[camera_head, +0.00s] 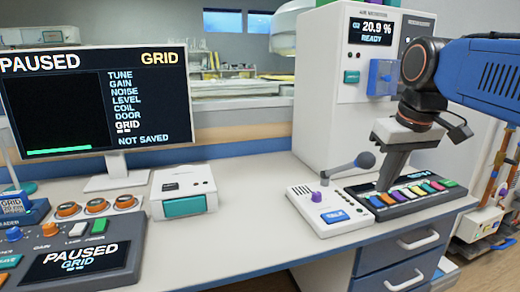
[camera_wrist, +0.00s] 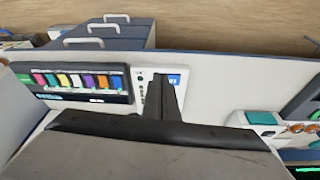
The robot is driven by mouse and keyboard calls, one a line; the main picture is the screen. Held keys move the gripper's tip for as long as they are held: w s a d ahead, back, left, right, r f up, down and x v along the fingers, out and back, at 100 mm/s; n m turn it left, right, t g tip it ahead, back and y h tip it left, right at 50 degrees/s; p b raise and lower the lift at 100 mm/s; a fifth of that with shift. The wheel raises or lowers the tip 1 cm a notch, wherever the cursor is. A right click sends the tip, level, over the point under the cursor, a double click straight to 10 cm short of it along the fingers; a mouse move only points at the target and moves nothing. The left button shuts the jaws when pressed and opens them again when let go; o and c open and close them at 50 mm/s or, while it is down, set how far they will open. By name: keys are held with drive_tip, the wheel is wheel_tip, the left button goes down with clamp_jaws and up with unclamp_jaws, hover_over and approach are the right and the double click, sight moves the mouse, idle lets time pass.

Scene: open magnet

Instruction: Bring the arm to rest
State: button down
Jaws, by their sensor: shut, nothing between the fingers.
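My gripper (camera_head: 385,184) hangs from my blue arm at the right of the head view, fingers pointing down and closed together, with nothing held. Its tips are over the left end of the dark panel of coloured keys (camera_head: 415,199); I cannot tell if they touch it. In the wrist view my gripper (camera_wrist: 162,84) reaches towards the white talk box, partly covering it. The key panel also shows there on the left (camera_wrist: 72,83).
The talk box (camera_head: 326,209) with its microphone stands left of my gripper. A tall white air monitor (camera_head: 335,110) stands behind. A screen (camera_head: 95,95) reads PAUSED, GRID, NOT SAVED. A console (camera_head: 80,258) is at lower left. The counter's middle (camera_head: 245,225) is clear.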

drive_tip(key=s+f+m, duration=0.1)
drive_tip(key=s+f, duration=0.5)
drive_tip(key=f, duration=0.5)
drive_tip(key=s+d+f+m+t, duration=0.1)
drive_tip(key=s+f, duration=0.6)
drive_tip(key=f, duration=0.4)
drive_tip(key=shift+d+t, duration=0.3)
